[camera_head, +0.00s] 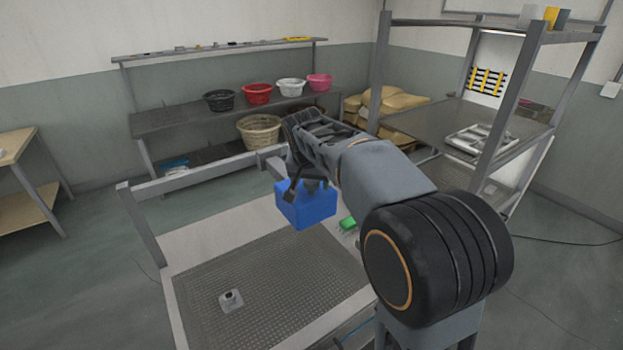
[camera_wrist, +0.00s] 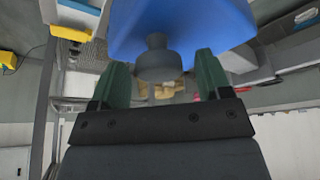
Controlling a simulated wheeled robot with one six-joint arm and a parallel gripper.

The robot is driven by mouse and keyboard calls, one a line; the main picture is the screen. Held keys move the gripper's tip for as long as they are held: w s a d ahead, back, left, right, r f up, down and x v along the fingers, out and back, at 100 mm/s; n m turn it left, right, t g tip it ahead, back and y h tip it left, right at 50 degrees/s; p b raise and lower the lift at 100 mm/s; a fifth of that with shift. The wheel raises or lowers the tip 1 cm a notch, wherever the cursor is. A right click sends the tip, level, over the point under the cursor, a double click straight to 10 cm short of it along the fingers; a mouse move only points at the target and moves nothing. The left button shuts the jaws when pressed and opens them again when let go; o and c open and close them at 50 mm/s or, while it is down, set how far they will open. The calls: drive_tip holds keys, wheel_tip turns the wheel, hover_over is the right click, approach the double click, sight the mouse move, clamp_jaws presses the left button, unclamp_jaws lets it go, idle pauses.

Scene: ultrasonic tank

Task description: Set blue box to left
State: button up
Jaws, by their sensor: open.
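The blue box (camera_head: 306,208) shows in the head view directly below my gripper (camera_head: 305,187), over the far part of the mesh-floored tank (camera_head: 205,318). Whether the box rests on the tank or hangs clear of it I cannot tell. In the wrist view the blue box (camera_wrist: 190,20) fills the top middle, with a grey round knob (camera_wrist: 160,62) on it. The knob lies between the two green fingers of my gripper (camera_wrist: 163,68), which are apart with visible gaps on both sides. The box's underside is hidden.
A small grey-white block (camera_head: 231,300) lies on the mesh at the front left. A green object (camera_head: 348,223) sits right of the box, partly near my arm. A metal rack (camera_head: 450,125) stands at right. The mesh left of the box is clear.

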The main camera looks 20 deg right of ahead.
drive_tip(key=c, duration=1.3)
